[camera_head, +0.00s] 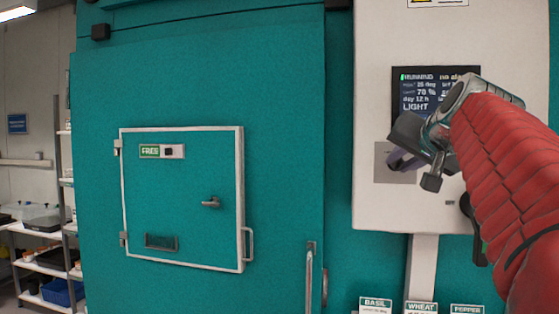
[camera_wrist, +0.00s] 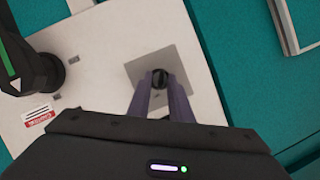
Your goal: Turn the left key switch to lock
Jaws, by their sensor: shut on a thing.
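The key switch (camera_wrist: 159,78) is a small round black part on a square grey plate (camera_wrist: 174,58), seen in the wrist view. The plate also shows in the head view (camera_head: 381,168) on the white control panel (camera_head: 375,60). My gripper (camera_wrist: 160,86) has its two grey-purple fingers closed on either side of the switch. In the head view my gripper (camera_head: 393,160) is in front of the plate and hides the switch. I cannot read the switch's lock marking or its turned position.
A lit display (camera_head: 415,90) sits above the plate, partly behind my arm. A black part with a green stripe (camera_wrist: 30,65) juts from the panel nearby. A teal chamber door (camera_head: 200,85) with a small white-framed hatch (camera_head: 183,200) stands left. Crop labels (camera_head: 375,303) are low down.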

